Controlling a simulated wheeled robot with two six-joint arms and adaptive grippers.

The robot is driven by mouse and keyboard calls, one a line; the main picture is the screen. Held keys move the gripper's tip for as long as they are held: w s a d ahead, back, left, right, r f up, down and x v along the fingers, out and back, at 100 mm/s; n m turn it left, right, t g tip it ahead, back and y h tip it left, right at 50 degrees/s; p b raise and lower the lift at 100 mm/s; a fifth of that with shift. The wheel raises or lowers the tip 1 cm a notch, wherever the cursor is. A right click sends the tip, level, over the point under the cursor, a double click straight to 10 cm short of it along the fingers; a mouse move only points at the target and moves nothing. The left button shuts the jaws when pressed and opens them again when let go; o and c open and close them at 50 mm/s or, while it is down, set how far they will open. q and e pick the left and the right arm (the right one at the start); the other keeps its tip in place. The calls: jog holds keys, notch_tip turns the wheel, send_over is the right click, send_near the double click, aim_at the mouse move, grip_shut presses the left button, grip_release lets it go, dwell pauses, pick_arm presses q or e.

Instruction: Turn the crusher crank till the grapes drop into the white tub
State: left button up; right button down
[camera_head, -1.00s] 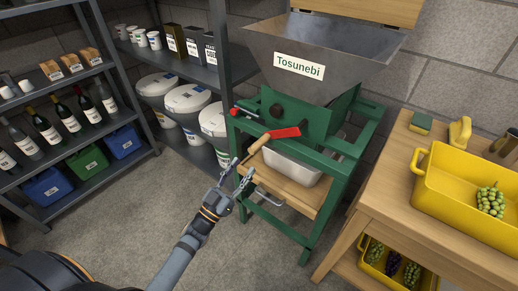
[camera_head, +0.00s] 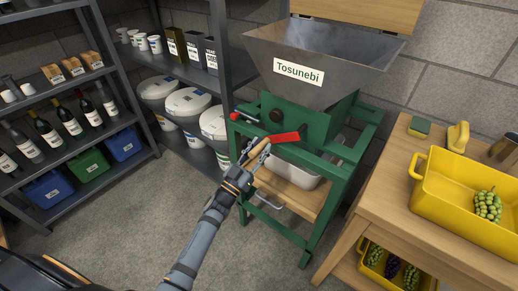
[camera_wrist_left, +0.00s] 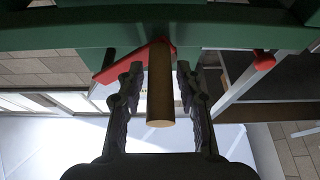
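The crusher has a grey hopper (camera_head: 315,62) labelled Tosunebi on a green frame (camera_head: 340,185). Its crank has a red arm (camera_head: 285,138) and a wooden handle (camera_head: 258,148). My left gripper (camera_head: 257,153) is at the handle. In the left wrist view the handle (camera_wrist_left: 160,90) stands between the fingers of my open left gripper (camera_wrist_left: 157,95), with a gap on both sides. A pale tub (camera_head: 291,171) sits under the crusher on a wooden shelf, partly hidden by the frame and crank; its contents are hidden. My right gripper is out of view.
A wooden table (camera_head: 385,190) at the right bears a yellow crate (camera_head: 450,222) with green grapes (camera_head: 488,205). A second yellow crate (camera_head: 408,284) with grape bunches is below. Shelves (camera_head: 75,80) with bottles and bins stand left. The floor between is clear.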

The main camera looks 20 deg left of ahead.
pick_arm(q)
grip_shut()
jog(key=shift+d+f+n, duration=0.1)
jog(key=shift+f+n, duration=0.05)
jog(key=shift+n, duration=0.25)
